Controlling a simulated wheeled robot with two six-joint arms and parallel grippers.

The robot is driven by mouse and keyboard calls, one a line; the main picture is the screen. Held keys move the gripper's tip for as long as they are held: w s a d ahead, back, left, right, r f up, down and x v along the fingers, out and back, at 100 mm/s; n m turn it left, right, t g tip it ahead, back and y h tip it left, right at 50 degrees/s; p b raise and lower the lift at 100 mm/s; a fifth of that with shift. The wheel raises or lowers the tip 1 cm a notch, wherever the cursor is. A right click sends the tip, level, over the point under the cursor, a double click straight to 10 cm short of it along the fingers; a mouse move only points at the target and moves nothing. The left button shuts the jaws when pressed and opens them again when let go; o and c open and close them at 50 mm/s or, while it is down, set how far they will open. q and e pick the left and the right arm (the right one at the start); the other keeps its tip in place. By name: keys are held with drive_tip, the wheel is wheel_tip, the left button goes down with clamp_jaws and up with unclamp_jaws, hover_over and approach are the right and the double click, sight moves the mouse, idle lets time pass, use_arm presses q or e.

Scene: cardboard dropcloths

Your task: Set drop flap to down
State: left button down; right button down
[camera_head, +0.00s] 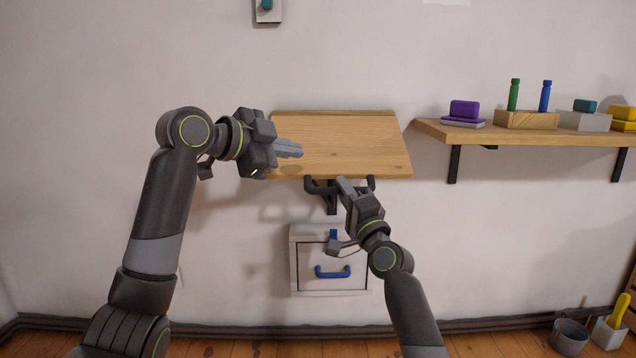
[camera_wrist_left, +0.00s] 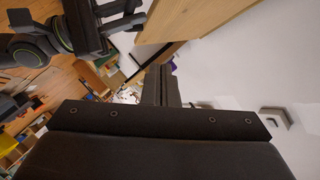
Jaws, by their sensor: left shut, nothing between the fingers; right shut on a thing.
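The drop flap (camera_head: 340,145) is a light wooden board on the wall, standing out roughly level; its underside edge also shows in the left wrist view (camera_wrist_left: 195,17). A black bracket (camera_head: 331,199) with a dark bar sits under its front edge. My right gripper (camera_head: 344,186) is shut on the dark bar below the flap's front edge; its fingers partly hide the bar. My left gripper (camera_head: 297,151) is shut and empty, its fingertips pointing right in front of the flap's left part. Whether it touches the flap I cannot tell.
A white wall box (camera_head: 302,275) with a blue handle (camera_head: 332,272) hangs below the flap. A wooden shelf (camera_head: 535,134) with several small items is at the right. A small switch plate (camera_head: 268,14) is above. Buckets (camera_head: 570,335) stand on the floor at the lower right.

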sight(324, 193)
use_arm(q)
drive_tip(key=w+d+f+g, duration=0.1)
drive_tip(key=f, duration=0.1)
drive_tip(key=w+d+f+m+g+y, duration=0.1)
drive_tip(key=w+d+f, duration=0.1)
drive_tip(key=f, duration=0.1)
drive_tip(key=w+d+f+m+g, duration=0.1)
drive_tip(key=d+f, duration=0.1)
drive_tip(key=shift+w+d+f, duration=0.15)
drive_tip(key=shift+w+d, duration=0.05)
drive_tip(key=shift+w+f, duration=0.4)
idle(0.4)
drive_tip(key=shift+w+f, duration=0.1)
drive_tip(key=shift+f, duration=0.35)
drive_tip(key=shift+w+a+f, duration=0.2)
drive_tip(key=shift+w+f, duration=0.1)
drive_tip(key=shift+f, duration=0.25)
use_arm(e)
drive_tip(key=shift+a+r, duration=0.2)
drive_tip(key=shift+r, duration=0.05)
use_arm(q)
drive_tip(key=shift+d, duration=0.15)
use_arm(e)
drive_tip(key=c, duration=1.4)
unclamp_jaws()
drive_tip(key=shift+s+d, duration=0.1)
drive_tip(key=shift+d, duration=0.1)
drive_tip(key=shift+o, duration=0.2)
